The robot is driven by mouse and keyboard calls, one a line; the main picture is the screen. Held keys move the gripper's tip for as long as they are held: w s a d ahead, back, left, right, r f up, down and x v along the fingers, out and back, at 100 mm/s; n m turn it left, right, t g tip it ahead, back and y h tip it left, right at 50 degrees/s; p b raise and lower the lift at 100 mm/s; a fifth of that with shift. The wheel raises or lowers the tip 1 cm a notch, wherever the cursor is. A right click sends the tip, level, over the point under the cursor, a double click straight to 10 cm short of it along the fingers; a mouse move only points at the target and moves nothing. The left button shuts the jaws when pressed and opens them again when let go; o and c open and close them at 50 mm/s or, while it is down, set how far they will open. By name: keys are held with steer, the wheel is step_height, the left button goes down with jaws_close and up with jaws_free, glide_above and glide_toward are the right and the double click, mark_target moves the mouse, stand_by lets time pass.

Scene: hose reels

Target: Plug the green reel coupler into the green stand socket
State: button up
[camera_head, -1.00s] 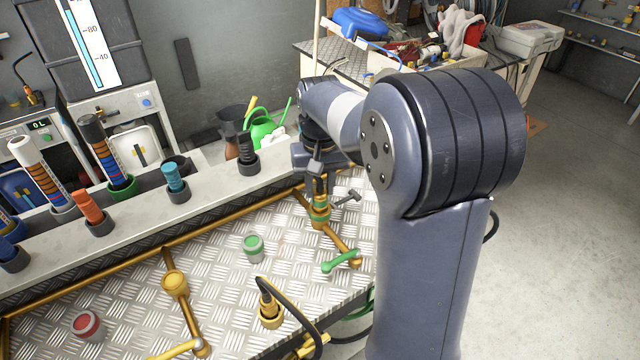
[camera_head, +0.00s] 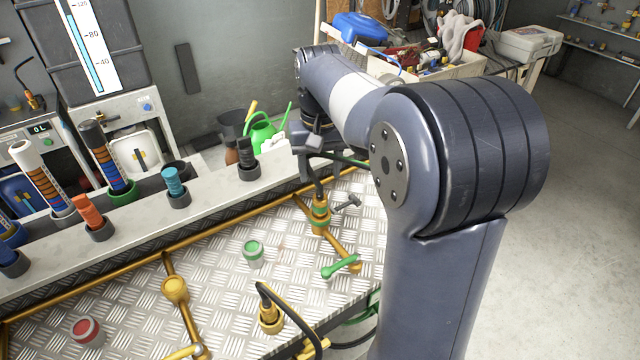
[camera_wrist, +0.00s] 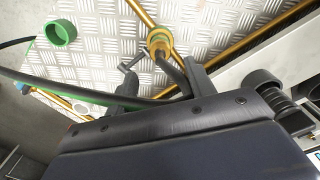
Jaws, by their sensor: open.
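The green-banded brass coupler (camera_head: 320,204) stands upright at the green-ringed brass stand socket (camera_head: 319,226), at the right of the tread-plate bench. It appears seated there, but I cannot tell how deep. A black hose rises from its top and bends right. In the wrist view the brass fitting (camera_wrist: 158,42) shows beyond my fingers, with the hose running back between them and off to the left. My gripper (camera_head: 316,168) is above the coupler, partly hidden by my arm. In the wrist view my gripper (camera_wrist: 163,78) is open, its fingers apart on either side of the hose.
A green valve lever (camera_head: 340,265) and a small T-shaped handle (camera_head: 347,202) are close to the socket. A green-rimmed cup (camera_head: 253,252), a red-topped cup (camera_head: 87,330) and another brass coupling with hose (camera_head: 270,316) stand on the plate. A grey ledge with several holders (camera_head: 178,198) runs behind.

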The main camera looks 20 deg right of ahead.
mark_target(320, 187)
step_height(320, 187, up, 6)
steer(key=shift+f, duration=0.1)
stand_by(0.4)
step_height(320, 187, down, 12)
steer(key=shift+f, duration=0.1)
steer(key=shift+r, duration=1.95)
